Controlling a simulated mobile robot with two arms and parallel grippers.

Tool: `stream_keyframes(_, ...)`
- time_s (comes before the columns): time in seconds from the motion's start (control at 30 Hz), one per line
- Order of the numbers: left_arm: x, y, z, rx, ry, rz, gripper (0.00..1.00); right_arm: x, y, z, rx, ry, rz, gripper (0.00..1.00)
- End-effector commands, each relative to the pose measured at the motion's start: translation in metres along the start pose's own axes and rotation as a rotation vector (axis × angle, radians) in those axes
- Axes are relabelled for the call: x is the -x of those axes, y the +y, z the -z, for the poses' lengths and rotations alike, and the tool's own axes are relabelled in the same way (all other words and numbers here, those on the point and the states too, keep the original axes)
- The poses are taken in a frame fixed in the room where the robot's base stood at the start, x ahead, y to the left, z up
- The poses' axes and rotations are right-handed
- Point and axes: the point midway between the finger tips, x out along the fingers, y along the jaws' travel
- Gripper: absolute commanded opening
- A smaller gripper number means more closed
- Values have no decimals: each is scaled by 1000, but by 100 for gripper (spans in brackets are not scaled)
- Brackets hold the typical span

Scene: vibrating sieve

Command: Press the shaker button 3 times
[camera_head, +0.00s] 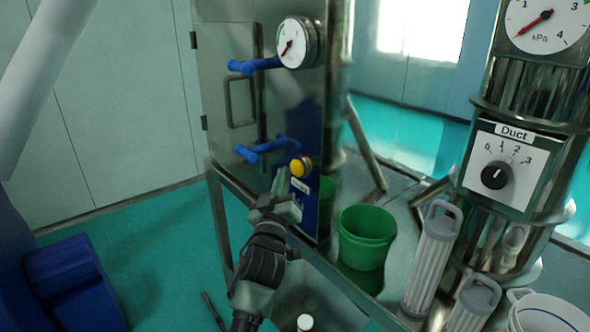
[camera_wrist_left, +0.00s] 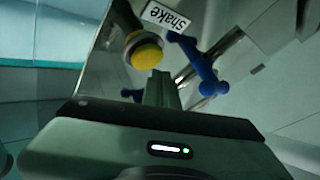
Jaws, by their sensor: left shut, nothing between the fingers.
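The shaker button (camera_head: 300,167) is a round yellow button on the front edge of the metal cabinet, above a small white label. In the left wrist view the button (camera_wrist_left: 144,52) shows close to the fingertips, with a label reading "shake" (camera_wrist_left: 166,16) beside it. My left gripper (camera_head: 281,178) is shut and empty, its fingers pointing up just left of and below the button. In the left wrist view the fingertips (camera_wrist_left: 161,76) lie just below the button's edge; I cannot tell whether they touch it. My right gripper is not in view.
Blue handles (camera_head: 268,148) stick out left of the button, and a pressure gauge (camera_head: 296,43) sits above. A green bucket (camera_head: 366,238), filter cartridges (camera_head: 433,260) and a duct dial (camera_head: 496,175) stand to the right. The floor at left is mostly clear.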

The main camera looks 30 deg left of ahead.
Motion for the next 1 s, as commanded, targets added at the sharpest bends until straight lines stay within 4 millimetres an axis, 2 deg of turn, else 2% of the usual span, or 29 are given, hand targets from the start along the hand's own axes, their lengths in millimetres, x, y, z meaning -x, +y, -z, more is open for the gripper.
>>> stream_keyframes(1.0,-6,4,-4,0,0,0,0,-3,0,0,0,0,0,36)
